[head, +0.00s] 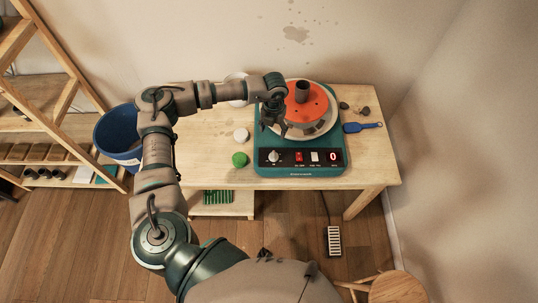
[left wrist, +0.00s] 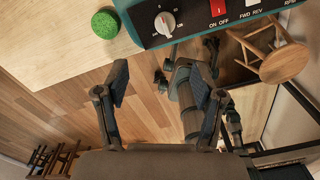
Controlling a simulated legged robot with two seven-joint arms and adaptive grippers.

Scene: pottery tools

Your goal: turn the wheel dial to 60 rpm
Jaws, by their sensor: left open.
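The wheel dial (head: 273,156) is a pale round knob at the left of the dark front panel on the teal pottery wheel (head: 326,170). In the left wrist view the dial (left wrist: 165,23) shows near the top, with scale marks around it. The red display (head: 333,156) reads 0. My left gripper (head: 272,122) points down over the left part of the wheel, behind the dial in the head view. In the left wrist view my left gripper (left wrist: 159,88) has its fingers wide apart with nothing between them, and the dial is beyond the fingertips. My right gripper is not seen.
An orange disc (head: 310,110) with a dark cylinder (head: 302,91) sits on the wheel head. A green ball (head: 239,159) and a white round piece (head: 241,135) lie left of the wheel. A blue tool (head: 362,127) lies right. A blue bucket (head: 117,135) stands left of the table.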

